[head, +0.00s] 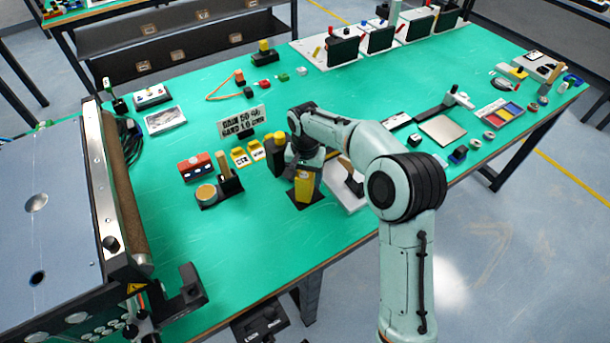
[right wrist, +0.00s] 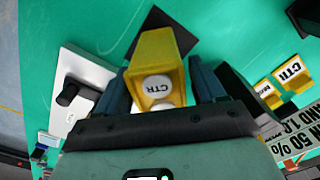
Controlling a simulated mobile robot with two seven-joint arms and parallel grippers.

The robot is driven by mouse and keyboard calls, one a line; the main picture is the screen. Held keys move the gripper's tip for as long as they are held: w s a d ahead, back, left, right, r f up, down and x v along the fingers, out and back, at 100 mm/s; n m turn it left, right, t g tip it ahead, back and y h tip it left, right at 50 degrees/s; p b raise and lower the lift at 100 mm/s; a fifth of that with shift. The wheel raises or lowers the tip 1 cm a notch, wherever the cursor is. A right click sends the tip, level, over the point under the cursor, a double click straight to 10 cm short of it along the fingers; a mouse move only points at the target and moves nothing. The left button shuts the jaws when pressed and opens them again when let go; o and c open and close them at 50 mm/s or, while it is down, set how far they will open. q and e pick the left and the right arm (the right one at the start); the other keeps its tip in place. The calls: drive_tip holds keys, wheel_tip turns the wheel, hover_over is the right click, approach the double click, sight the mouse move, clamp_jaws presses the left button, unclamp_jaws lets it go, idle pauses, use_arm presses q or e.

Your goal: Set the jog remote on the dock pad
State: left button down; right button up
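The jog remote (head: 305,187) is a yellow block with white round buttons; one reads CTR in the right wrist view (right wrist: 157,62). It stands roughly upright over the dark square dock pad (head: 300,203) near the table's front edge. A corner of the pad shows beyond the remote in the right wrist view (right wrist: 152,20). My right gripper (head: 306,167) reaches down from above, its two fingers closed against the remote's sides. Whether the remote's base touches the pad is hidden. My left gripper is not in view.
Two yellow label holders (head: 247,155) and a sign (head: 243,122) stand behind the remote. A white plate with a black knob (head: 345,190) is close on its right. A red box (head: 195,167) and a dark holder (head: 228,183) sit to the left. A roller conveyor (head: 120,180) fills the left end.

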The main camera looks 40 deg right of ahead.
drive_tip(key=shift+r, duration=0.15)
wheel_tip(320, 180, up, 12)
drive_tip(key=p, duration=0.2)
idle(0.4)
idle(0.5)
